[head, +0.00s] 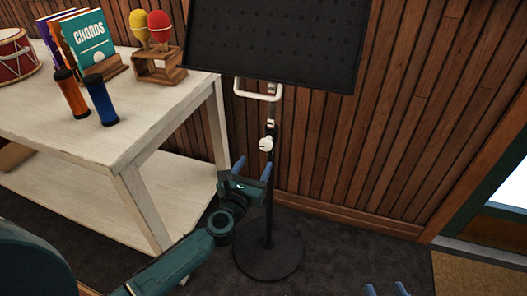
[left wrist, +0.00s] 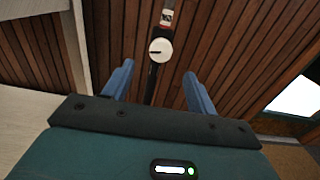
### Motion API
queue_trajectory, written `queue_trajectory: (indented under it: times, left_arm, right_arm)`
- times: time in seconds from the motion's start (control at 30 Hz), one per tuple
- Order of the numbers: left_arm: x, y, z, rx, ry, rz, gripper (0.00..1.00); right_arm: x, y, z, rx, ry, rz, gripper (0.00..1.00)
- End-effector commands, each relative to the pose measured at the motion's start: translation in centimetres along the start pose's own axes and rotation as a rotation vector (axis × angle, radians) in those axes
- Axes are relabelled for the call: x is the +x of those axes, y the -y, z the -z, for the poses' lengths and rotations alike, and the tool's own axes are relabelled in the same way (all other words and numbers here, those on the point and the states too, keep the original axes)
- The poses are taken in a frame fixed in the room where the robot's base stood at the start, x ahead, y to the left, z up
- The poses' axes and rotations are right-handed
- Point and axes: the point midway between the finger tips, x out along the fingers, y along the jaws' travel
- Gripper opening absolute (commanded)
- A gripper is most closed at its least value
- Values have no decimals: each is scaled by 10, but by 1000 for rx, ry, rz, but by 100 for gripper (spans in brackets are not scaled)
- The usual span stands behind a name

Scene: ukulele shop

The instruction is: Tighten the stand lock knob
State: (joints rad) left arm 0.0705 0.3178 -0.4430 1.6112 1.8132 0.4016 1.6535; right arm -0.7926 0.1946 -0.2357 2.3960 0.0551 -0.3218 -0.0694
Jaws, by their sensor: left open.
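The stand lock knob (head: 266,144) is a small white knob on the thin dark pole of the music stand (head: 270,83). It also shows in the left wrist view (left wrist: 160,51) as a round white disc with a dark mark, beyond the fingertips and between their lines. My left gripper (head: 253,167) is open and empty, just below and left of the knob, with its blue fingers pointing up. No contact with the knob shows. My right gripper (head: 386,289) shows only its two blue fingertips at the bottom edge, apart with nothing between them.
A whitewashed table (head: 140,125) stands at the left, close to my left arm, with shakers, books, maracas and a drum on it. The stand's round base (head: 268,258) rests on dark carpet. A wood-panelled wall (head: 420,110) is behind.

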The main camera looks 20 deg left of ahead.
Motion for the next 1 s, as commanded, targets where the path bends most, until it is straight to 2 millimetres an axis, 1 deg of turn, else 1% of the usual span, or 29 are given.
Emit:
queue_trajectory:
  times: [0.03,0.2,0.3,0.4,0.57,0.8,1.0]
  left_arm:
    - [12,0,0,2,3,0,57]
    - [44,1,1,2,2,0,57]
    - [58,1,1,1,2,1,57]
    - [66,1,1,0,1,1,57]
    - [72,1,1,1,-1,2,57]
    - [72,1,0,1,0,2,57]
    - [72,1,0,1,0,1,40]
  right_arm:
    - [2,0,-3,-4,1,2,39]
    - [5,2,-8,-17,5,8,39]
    - [7,3,-11,-24,10,11,39]
    - [8,3,-14,-29,16,13,39]
    - [9,4,-15,-34,20,14,39]
    - [9,4,-14,-35,18,15,39]
    - [9,4,-14,-36,17,15,39]
